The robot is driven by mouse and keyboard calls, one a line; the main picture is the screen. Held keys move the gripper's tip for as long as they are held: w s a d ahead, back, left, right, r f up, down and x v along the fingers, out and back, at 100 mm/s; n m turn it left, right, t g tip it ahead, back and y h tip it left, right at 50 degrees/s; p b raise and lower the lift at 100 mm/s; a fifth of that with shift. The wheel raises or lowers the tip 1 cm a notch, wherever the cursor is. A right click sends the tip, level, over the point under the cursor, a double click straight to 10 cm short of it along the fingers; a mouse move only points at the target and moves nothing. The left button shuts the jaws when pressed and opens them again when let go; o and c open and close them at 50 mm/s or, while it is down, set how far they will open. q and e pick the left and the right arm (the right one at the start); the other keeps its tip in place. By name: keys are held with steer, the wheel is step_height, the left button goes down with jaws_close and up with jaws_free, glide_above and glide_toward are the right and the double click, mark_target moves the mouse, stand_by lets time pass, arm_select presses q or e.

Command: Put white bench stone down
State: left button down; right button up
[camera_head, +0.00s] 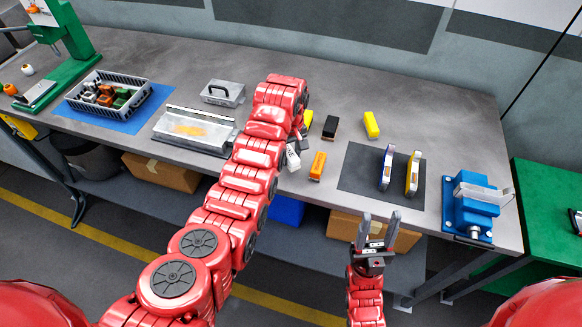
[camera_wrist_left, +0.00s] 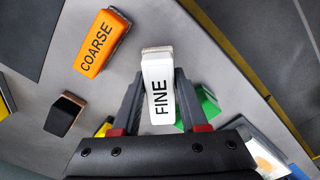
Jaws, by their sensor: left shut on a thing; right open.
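The white bench stone, marked FINE (camera_wrist_left: 158,90), is between the two fingers of my left gripper (camera_wrist_left: 158,82), which is shut on it. In the head view the white stone (camera_head: 293,158) shows at the front of the bench, left of the orange stone marked COARSE (camera_head: 317,166). My left arm hides most of its gripper there. I cannot tell whether the stone touches the bench top. My right gripper (camera_head: 378,226) is open and empty, in front of the bench edge.
Black (camera_head: 330,127) and yellow (camera_head: 371,124) blocks stand behind the orange stone. A dark mat (camera_head: 352,178) holds two upright tools. A blue vise (camera_head: 470,207) is at the right. A clear-lidded tray (camera_head: 187,145) lies left of my arm. Bare bench shows around the blocks.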

mark_target(291, 159)
arm_select(q)
steer(key=shift+w+f+b, duration=0.1)
steer(key=shift+w+b, duration=0.75)
steer(key=shift+w, duration=0.05)
steer(key=shift+f+p, duration=0.3)
steer(key=shift+p, duration=0.25)
step_height(291, 159, down, 2)
steer(key=shift+f, duration=0.1)
steer(key=shift+d+f+b, duration=0.1)
steer(key=shift+f+b, duration=0.2)
